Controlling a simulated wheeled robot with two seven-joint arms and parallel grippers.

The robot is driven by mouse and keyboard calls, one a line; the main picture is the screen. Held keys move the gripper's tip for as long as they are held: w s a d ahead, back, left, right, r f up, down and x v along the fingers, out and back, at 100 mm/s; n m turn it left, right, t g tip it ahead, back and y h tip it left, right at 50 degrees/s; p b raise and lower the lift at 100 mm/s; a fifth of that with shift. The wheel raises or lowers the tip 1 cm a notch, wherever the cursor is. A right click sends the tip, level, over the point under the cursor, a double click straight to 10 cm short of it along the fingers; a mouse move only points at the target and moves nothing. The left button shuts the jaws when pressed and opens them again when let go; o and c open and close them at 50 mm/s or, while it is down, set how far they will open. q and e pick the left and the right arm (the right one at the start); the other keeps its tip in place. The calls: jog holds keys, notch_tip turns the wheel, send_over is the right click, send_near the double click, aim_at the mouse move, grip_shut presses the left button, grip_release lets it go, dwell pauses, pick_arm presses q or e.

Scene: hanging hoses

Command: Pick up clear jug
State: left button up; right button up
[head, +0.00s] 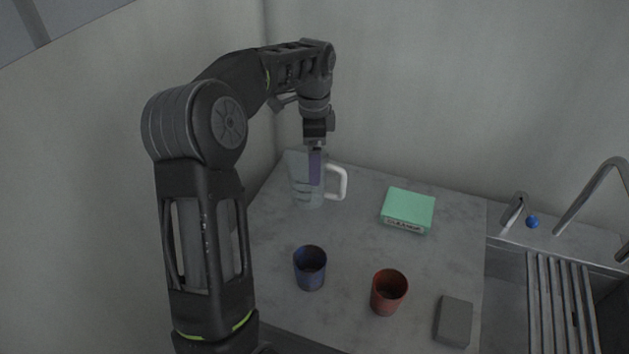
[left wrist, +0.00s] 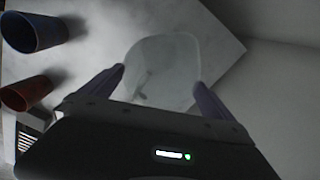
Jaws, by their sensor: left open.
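The clear jug (head: 302,188) stands upright near the back left corner of the counter, its white handle to the right. My left gripper (head: 315,168) points down from above at the jug, and a purple finger shows at the jug's upper part. In the left wrist view the gripper (left wrist: 160,85) is open, with the jug's round opening (left wrist: 163,68) between and beyond its two purple fingers. I cannot tell whether the fingers touch the jug. My right gripper is not in view.
A green box (head: 408,208) lies right of the jug. A blue cup (head: 310,270), a red cup (head: 387,293) and a grey block (head: 454,321) are nearer the front. A sink with a slatted rack (head: 560,300) and faucet (head: 600,195) is at the right. Walls stand close behind and left.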

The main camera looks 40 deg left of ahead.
pick_arm(q)
jog(key=shift+f, duration=0.15)
notch_tip(320, 180, down, 5)
jog(key=shift+d+f+p, duration=0.1)
jog(key=shift+p, duration=0.6)
jog(key=shift+c, duration=0.4)
jog(key=c, duration=1.2)
